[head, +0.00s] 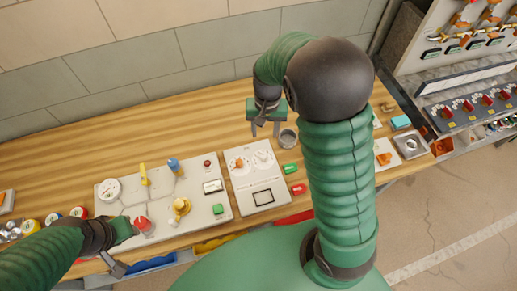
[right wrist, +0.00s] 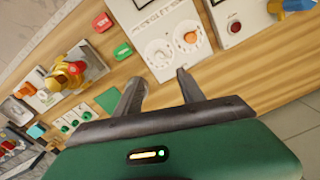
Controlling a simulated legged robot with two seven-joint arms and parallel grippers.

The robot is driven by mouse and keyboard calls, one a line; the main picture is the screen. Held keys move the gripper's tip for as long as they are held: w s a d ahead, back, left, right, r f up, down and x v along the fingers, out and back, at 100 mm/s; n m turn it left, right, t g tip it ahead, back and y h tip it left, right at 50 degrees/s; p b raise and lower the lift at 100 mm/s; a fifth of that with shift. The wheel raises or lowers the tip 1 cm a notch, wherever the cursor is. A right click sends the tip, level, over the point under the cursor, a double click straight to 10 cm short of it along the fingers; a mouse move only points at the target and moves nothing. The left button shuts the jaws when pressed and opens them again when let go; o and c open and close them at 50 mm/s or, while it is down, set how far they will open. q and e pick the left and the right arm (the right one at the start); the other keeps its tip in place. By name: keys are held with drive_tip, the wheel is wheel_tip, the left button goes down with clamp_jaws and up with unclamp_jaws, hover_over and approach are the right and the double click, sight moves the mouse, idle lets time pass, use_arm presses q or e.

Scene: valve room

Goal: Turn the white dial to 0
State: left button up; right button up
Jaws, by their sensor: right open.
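The white dial (head: 263,158) sits at the upper right of a white panel (head: 240,197), beside an orange-centred dial (head: 239,163). In the right wrist view the white dial (right wrist: 158,51) lies just beyond my fingertips, left of the orange-centred dial (right wrist: 190,38). My right gripper (head: 265,130) is open and empty, pointing down behind the panel's back edge, apart from the dial. Its two spread fingers also show in the wrist view (right wrist: 158,78). The dial's markings are too small to read. My left gripper (head: 122,247) is at the lower left near a red knob (head: 143,225); its jaw state is unclear.
A green block (head: 290,168) and a red block (head: 299,189) lie right of the panel. A small grey cup (head: 288,138) stands near my right gripper. A larger panel (head: 222,207) with a gauge and yellow valve (head: 181,206) is on the left. Bare wood lies behind the panels.

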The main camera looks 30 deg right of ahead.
sight(264, 154)
wheel_tip(264, 154, down, 15)
drive_tip(key=shift+d+r+p, duration=0.15)
drive_tip(key=shift+p, duration=0.4)
drive_tip(key=shift+a, duration=0.25)
drive_tip(key=shift+a+r, duration=0.1)
drive_tip(key=shift+a, duration=0.1)
drive_tip(key=c, duration=0.4)
drive_tip(key=shift+d, duration=0.1)
drive_tip(key=c, duration=0.5)
drive_tip(key=shift+d, duration=0.2)
clamp_jaws()
